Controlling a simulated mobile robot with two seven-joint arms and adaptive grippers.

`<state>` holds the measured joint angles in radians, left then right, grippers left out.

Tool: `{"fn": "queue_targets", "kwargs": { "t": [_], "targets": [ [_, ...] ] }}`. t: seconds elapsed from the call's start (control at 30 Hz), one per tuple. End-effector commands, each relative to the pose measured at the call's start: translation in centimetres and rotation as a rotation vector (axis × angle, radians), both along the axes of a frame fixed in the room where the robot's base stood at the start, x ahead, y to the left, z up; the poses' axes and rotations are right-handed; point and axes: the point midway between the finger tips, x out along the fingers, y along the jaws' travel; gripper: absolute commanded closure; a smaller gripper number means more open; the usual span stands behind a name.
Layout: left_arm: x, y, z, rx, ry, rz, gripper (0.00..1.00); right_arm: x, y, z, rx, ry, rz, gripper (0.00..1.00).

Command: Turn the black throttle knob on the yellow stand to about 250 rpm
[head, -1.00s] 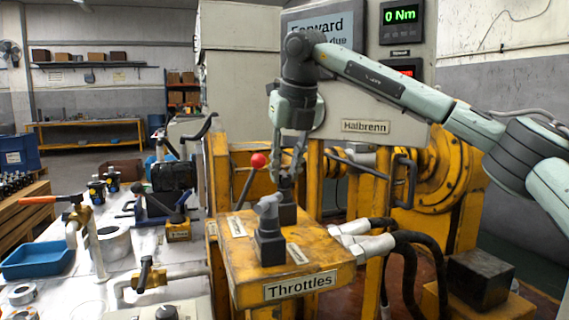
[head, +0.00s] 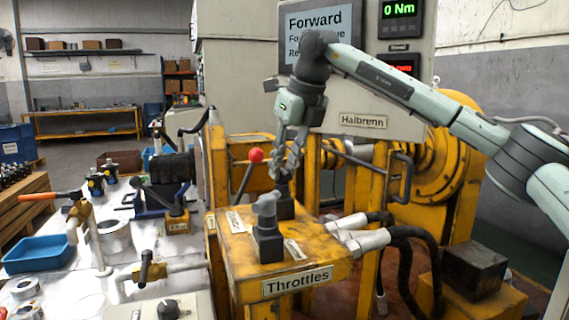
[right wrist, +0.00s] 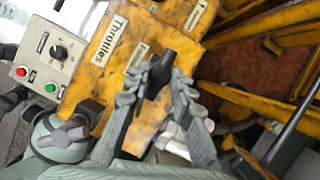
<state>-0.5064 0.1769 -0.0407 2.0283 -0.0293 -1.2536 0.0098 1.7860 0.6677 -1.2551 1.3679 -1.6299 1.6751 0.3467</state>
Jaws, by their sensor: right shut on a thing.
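The yellow stand (head: 226,258) carries a "Throttles" label and two upright knobs. The black knob (head: 284,208) is at the back, with its base partly behind the grey knob (head: 268,238) at the front. My right gripper (head: 287,170) comes down from above and is shut on the top of the black knob. In the right wrist view the black knob (right wrist: 162,68) sits between the two fingertips (right wrist: 160,80). The knob's exact angle is hard to tell. My left gripper is out of view.
A green display (head: 400,10) reads 0 Nm; the red display (head: 402,66) below is partly hidden and unreadable. A red-ball lever (head: 255,156) stands just left of my gripper. Hoses (head: 405,240) hang at the stand's right. A control box (right wrist: 47,52) stands beside the stand.

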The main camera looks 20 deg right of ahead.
Motion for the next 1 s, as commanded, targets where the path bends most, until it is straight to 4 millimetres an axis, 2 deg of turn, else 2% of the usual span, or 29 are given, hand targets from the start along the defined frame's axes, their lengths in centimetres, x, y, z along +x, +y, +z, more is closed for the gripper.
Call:
{"fn": "queue_targets", "kwargs": {
  "t": [0.07,0.1,0.23,0.53,0.63,0.77,1.0],
  "targets": [
    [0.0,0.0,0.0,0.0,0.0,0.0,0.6,0.0,0.0,0.0,0.001,-0.001,-0.001,1.0],
    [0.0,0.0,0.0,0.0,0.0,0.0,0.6,0.0,0.0,0.1,0.001,-0.001,-0.001,0.73],
    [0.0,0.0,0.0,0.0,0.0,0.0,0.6,0.0,0.0,0.0,0.001,-0.001,-0.001,0.57],
    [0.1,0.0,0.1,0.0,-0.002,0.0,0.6,0.0,0.0,0.1,0.001,-0.001,-0.001,0.56],
    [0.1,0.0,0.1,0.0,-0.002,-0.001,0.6,-0.2,-0.1,0.7,0.001,-0.003,-0.001,0.56],
    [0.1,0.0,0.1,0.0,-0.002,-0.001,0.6,-0.9,-0.3,2.6,0.002,-0.004,-0.001,0.56],
    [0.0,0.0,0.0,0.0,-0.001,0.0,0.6,-2.8,-1.0,7.5,0.002,-0.005,-0.001,0.56]
  ]
}}
